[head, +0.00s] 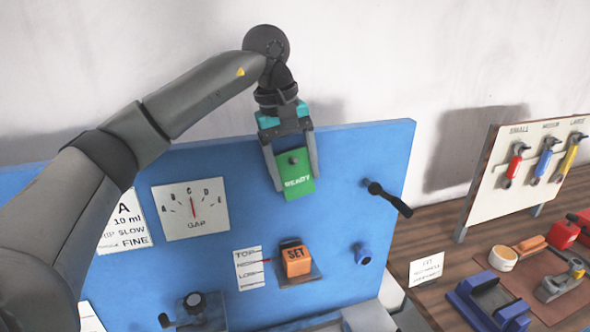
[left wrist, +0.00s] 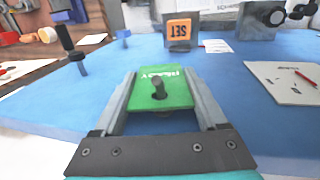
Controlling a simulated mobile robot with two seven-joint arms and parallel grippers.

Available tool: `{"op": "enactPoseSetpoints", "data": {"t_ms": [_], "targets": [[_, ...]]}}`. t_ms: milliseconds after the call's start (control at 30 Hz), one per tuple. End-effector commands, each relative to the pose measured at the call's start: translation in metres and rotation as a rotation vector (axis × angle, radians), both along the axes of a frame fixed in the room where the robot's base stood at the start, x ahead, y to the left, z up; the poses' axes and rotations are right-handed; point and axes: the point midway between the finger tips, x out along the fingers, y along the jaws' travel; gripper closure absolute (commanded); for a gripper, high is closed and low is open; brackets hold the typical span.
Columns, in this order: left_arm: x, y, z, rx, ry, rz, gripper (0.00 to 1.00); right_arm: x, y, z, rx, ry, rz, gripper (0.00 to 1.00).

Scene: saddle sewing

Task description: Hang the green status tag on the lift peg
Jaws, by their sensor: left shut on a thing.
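The green status tag (head: 299,184), marked READY, is in front of the upper part of the blue panel. My left gripper (head: 292,172) is shut on it, one finger along each side edge. A short dark peg (head: 293,160) shows at the tag's upper middle. In the left wrist view the peg (left wrist: 158,84) sticks out through the hole in the tag (left wrist: 170,101), so the tag appears to be around it. I cannot tell whether the tag rests on the peg. My right gripper is not in view.
The blue panel (head: 340,160) carries a black lever (head: 390,198) right of the tag, a blue knob (head: 363,254), an orange SET block (head: 297,261) below and a gauge card (head: 191,209) at left. A tool board (head: 490,190) and workbench stand at right.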

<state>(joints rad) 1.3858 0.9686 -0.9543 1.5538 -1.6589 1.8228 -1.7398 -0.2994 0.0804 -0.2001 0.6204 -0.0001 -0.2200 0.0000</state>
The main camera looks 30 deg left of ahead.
Motion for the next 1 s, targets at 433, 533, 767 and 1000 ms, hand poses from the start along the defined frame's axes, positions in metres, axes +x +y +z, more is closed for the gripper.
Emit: {"op": "enactPoseSetpoints", "data": {"t_ms": [433,533,767,1000], "targets": [[0.0,0.0,0.0,0.0,0.0,0.0,0.0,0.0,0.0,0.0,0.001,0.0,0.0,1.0],[0.0,0.0,0.002,0.0,-0.001,0.0,0.0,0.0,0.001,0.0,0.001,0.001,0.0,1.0],[-0.005,0.004,0.034,-0.001,-0.006,0.0,0.0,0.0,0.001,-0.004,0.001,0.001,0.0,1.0],[-0.014,0.012,0.088,0.001,-0.003,0.002,0.0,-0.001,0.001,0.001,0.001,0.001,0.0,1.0]]}}
